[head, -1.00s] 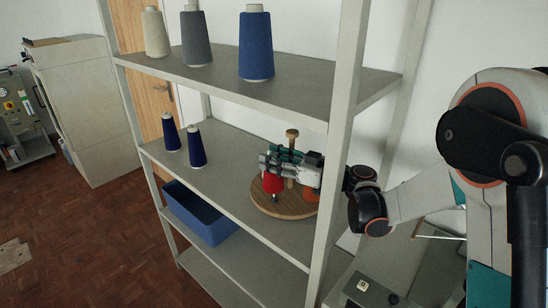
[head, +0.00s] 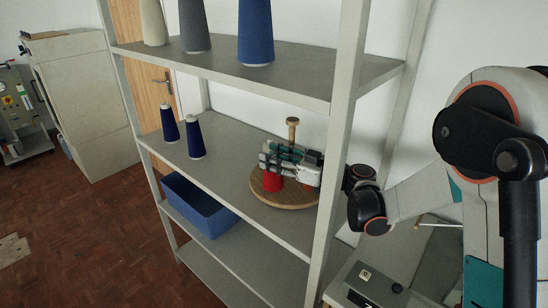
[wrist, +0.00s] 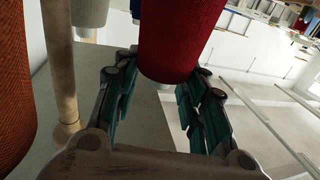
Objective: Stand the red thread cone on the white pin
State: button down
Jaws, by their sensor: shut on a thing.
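The red thread cone (head: 273,183) is between the fingers of my gripper (head: 268,160), above or on the round wooden base (head: 285,202) on the middle shelf. The wrist view looks upside down. The white pin cannot be made out for sure; the cone and fingers hide the spot beneath. I cannot tell whether the cone touches the base.
A wooden post (head: 292,132) with a knob rises from the base, close beside my gripper. An orange cone (wrist: 15,85) stands near in the wrist view. Two navy cones (head: 195,137) stand left on the shelf. A shelf upright (head: 338,150) is right of the base.

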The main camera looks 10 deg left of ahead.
jog(key=shift+f+b, duration=0.4)
jog(key=shift+f, duration=0.05)
dwell(0.3)
jog(key=c, duration=0.9)
grip_release()
notch_tip(320, 180, up, 10)
